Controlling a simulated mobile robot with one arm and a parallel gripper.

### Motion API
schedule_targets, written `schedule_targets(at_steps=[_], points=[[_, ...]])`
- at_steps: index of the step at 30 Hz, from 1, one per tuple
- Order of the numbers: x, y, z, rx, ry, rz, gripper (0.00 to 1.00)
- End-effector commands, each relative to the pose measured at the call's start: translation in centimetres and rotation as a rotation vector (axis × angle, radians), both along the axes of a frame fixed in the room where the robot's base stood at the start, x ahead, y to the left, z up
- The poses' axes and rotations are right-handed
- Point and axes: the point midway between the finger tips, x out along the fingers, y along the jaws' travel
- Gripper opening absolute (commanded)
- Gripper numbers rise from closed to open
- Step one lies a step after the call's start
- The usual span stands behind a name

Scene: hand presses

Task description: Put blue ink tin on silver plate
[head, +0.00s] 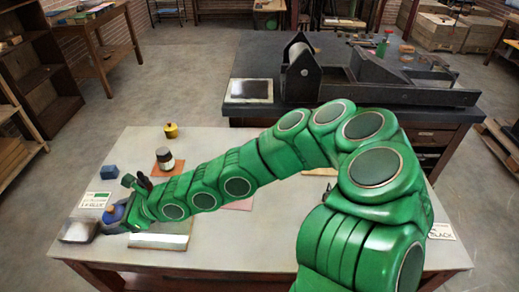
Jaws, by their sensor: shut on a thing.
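My gripper (117,222) is at the left end of the pale table, low over the top, shut on a round blue tin (113,213). The gripper's dark parts hide some of the tin, and I cannot tell whether it touches the table. A flat, shiny pale rectangle (160,242), which looks like a silver plate, lies just right of the gripper, partly under my green arm. A small silvery-white block or pad (77,232) lies just left of the gripper.
A blue block (109,171), a yellow tin (171,131) and a dark-and-white jar (165,158) on an orange sheet stand behind the gripper. A label card (94,200) lies beside it. A black press (370,80) stands on the dark bench behind. The table's front left is clear.

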Motion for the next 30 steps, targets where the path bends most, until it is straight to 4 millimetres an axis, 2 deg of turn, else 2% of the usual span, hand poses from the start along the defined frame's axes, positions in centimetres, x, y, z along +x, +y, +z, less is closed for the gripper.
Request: schedule_targets(at_steps=[14, 23, 30], points=[[0.1, 0.0, 4.6, 0.002, -0.006, -0.001, 0.22], [5.3, -2.8, 4.5, 0.001, 0.002, -0.107, 0.22], [11.3, -6.9, 4.4, -0.001, 0.005, -0.234, 0.22]])
